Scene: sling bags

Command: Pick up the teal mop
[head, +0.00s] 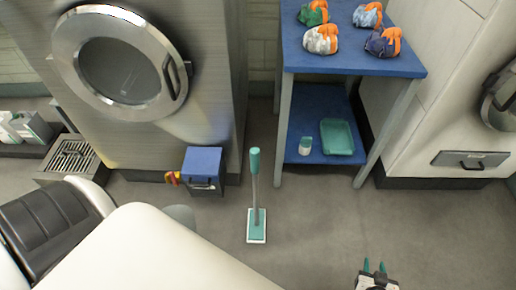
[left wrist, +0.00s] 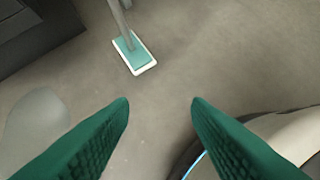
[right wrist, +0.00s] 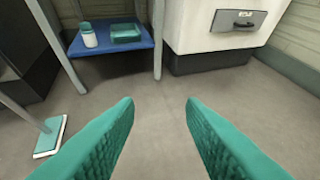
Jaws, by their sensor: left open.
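The teal mop (head: 256,195) stands upright on the floor in the head view, with a teal grip on top, a grey pole and a flat teal and white head. In the left wrist view its head (left wrist: 134,54) is ahead of my open, empty left gripper (left wrist: 160,102), apart from it; the mop's top is out of frame. In the right wrist view the mop's head (right wrist: 50,137) lies left of my open, empty right gripper (right wrist: 160,102). In the head view my right gripper (head: 374,268) is low at the right, away from the mop. My left gripper is hidden there.
A blue table (head: 350,63) with several bags stands behind the mop. Its lower shelf (head: 310,98) holds a teal tray (head: 337,138) and a small bottle (head: 305,146). A blue box (head: 202,170) is left of the mop. Floor around the mop's front and right is clear.

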